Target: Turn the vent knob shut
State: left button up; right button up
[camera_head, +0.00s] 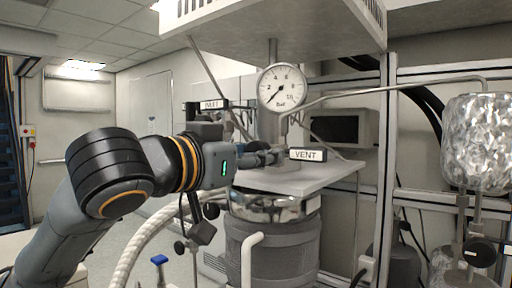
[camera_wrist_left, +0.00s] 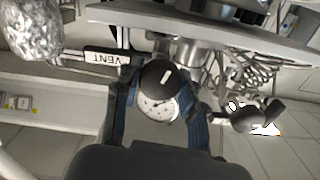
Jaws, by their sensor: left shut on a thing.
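The vent knob (camera_wrist_left: 157,77) is round and black with a short white mark on its face, seen upside down in the left wrist view. My left gripper (camera_head: 273,157) reaches in from the left, just beside the white VENT label (camera_head: 307,155). In the wrist view, the two blue-grey fingers of my left gripper (camera_wrist_left: 160,88) stand on either side of the knob and are shut on it. In the head view the gripper mostly hides the knob. The label also shows in the wrist view (camera_wrist_left: 103,57). My right gripper is in neither view.
A pressure gauge (camera_head: 282,88) sits above the label. An INLET label (camera_head: 211,104) is behind my arm. A silver reactor vessel (camera_head: 272,208) stands below the grey plate (camera_head: 325,178). A foil-wrapped vessel (camera_head: 478,142) and metal frame posts are on the right.

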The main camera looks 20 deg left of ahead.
pick_arm(q)
jog(key=m+p, duration=0.2)
jog(key=m, duration=0.1)
jog(key=shift+r+m, duration=0.15)
jog(key=shift+m, duration=0.25)
jog(key=m+p, duration=0.2)
jog(key=m, duration=0.2)
jog(key=shift+p, duration=0.35)
jog(key=m+p, duration=0.2)
jog(key=m, duration=0.2)
jog(key=shift+m+p, duration=0.9)
jog(key=shift+m, duration=0.4)
jog(key=shift+f, duration=0.2)
jog(key=o, duration=1.2)
jog(key=shift+c, duration=0.2)
